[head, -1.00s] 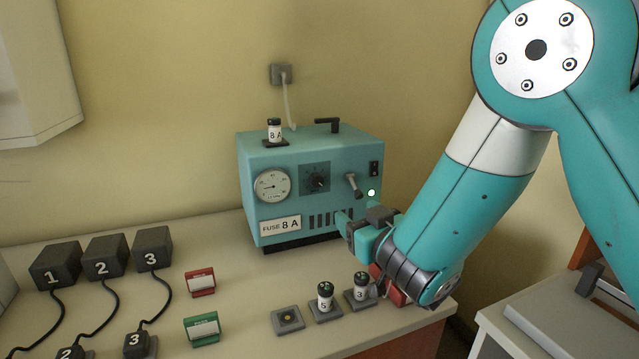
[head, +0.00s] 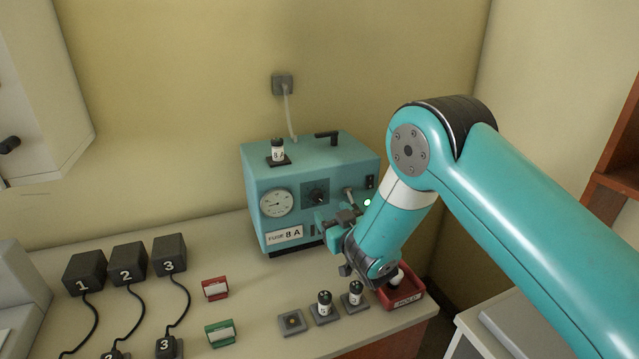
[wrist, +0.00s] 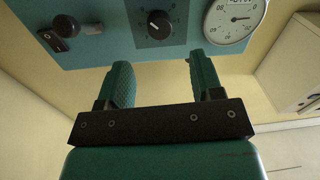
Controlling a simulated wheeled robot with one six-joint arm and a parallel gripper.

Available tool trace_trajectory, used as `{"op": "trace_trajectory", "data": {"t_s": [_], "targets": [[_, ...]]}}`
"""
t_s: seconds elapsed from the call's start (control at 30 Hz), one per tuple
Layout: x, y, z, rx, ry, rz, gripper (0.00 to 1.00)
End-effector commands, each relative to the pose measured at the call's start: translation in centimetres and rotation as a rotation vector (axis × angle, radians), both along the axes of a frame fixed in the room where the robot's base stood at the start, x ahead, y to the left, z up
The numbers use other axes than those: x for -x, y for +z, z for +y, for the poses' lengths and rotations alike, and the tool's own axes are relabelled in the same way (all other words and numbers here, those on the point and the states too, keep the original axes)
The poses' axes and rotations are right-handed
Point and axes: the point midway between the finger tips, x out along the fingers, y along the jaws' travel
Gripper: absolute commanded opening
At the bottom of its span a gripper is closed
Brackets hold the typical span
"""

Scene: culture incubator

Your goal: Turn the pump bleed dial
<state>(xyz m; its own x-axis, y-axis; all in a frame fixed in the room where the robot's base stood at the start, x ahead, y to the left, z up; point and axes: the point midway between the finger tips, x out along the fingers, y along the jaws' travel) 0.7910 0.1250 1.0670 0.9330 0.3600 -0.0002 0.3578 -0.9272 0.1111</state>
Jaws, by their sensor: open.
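The teal pump box (head: 262,168) stands on the bench against the wall. Its black dial (head: 318,194) with a scale plate is on the front panel, between a round gauge (head: 277,203) and a lever (head: 349,194). In the wrist view, which is upside down, the dial (wrist: 159,24) shows ahead of and between the fingers, with a white pointer mark. My gripper (head: 325,225) is just in front of the panel, a little below the dial. In the wrist view my gripper (wrist: 156,80) has its two teal fingers wide apart with nothing between them.
A red HOLD tray (head: 408,297) with a vial lies under my arm. A lit green lamp (head: 367,203) and a switch (head: 370,182) are at the panel's right. Numbered black blocks (head: 127,264) with cables are at left.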

Motion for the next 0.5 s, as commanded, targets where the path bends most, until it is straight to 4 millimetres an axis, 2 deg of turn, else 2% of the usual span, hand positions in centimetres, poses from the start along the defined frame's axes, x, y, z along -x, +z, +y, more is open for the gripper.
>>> {"op": "trace_trajectory", "data": {"t_s": [0.07,0.23,0.5], "targets": [[-0.7,0.8,0.2,0.000,-0.002,0.002,0.60],[-1.9,0.8,0.6,0.000,0.000,0.000,0.60],[-5.8,0.2,2.2,0.000,0.000,-0.003,0.60]]}}
